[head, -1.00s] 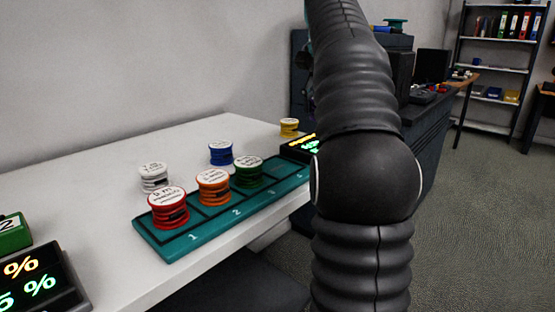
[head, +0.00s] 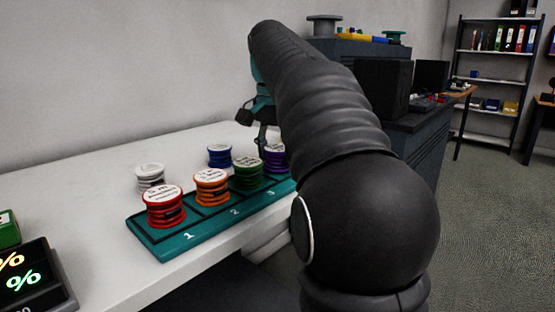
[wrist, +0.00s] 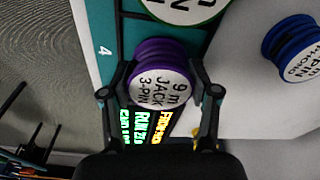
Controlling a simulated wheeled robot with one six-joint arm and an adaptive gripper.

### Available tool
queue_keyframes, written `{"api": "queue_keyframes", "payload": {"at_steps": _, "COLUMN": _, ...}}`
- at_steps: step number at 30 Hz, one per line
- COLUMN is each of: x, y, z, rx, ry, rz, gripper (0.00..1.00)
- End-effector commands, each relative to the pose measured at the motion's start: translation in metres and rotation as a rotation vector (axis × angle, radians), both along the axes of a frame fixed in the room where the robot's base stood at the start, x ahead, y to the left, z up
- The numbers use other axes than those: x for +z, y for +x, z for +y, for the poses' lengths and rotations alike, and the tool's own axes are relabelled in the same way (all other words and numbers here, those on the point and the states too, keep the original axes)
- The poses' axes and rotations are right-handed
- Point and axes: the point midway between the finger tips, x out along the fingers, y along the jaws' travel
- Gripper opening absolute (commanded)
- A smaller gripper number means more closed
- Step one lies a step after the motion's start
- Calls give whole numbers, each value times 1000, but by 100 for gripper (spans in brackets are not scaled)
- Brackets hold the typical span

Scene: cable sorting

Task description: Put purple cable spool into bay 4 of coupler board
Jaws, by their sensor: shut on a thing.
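The purple cable spool (wrist: 162,68) is between the fingers of my gripper (wrist: 160,88) in the wrist view, its white label facing the camera. My gripper is shut on it. In the head view the purple spool (head: 275,158) is at the right end of the teal coupler board (head: 160,250), partly hidden by my gripper (head: 262,146). In the wrist view it overlaps the board (wrist: 130,28) beside the printed 4. I cannot tell whether it rests on the board or is just above it.
Red (head: 165,208), orange (head: 211,188) and green (head: 247,172) spools stand in the board's other bays. White (head: 150,178) and blue (head: 220,156) spools stand behind it on the table. A lit display (wrist: 150,126) lies close to the held spool.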

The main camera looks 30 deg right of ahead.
Motion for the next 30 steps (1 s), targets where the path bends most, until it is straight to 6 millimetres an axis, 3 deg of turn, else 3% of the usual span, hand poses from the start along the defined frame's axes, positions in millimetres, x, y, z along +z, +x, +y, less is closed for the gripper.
{"api": "queue_keyframes", "payload": {"at_steps": 13, "x": -7, "y": 0, "z": 0, "rx": 0, "ry": 0, "rz": -1, "gripper": 15}}
{"api": "queue_keyframes", "payload": {"at_steps": 14, "x": -7, "y": 0, "z": 0, "rx": 0, "ry": 0, "rz": -1, "gripper": 66}}
{"api": "queue_keyframes", "payload": {"at_steps": 16, "x": -6, "y": 0, "z": 0, "rx": 0, "ry": 0, "rz": -1, "gripper": 83}}
{"api": "queue_keyframes", "payload": {"at_steps": 26, "x": -6, "y": 0, "z": 0, "rx": 0, "ry": 0, "rz": -1, "gripper": 86}}
{"api": "queue_keyframes", "payload": {"at_steps": 30, "x": 3, "y": 0, "z": 0, "rx": 0, "ry": 0, "rz": -1, "gripper": 86}}
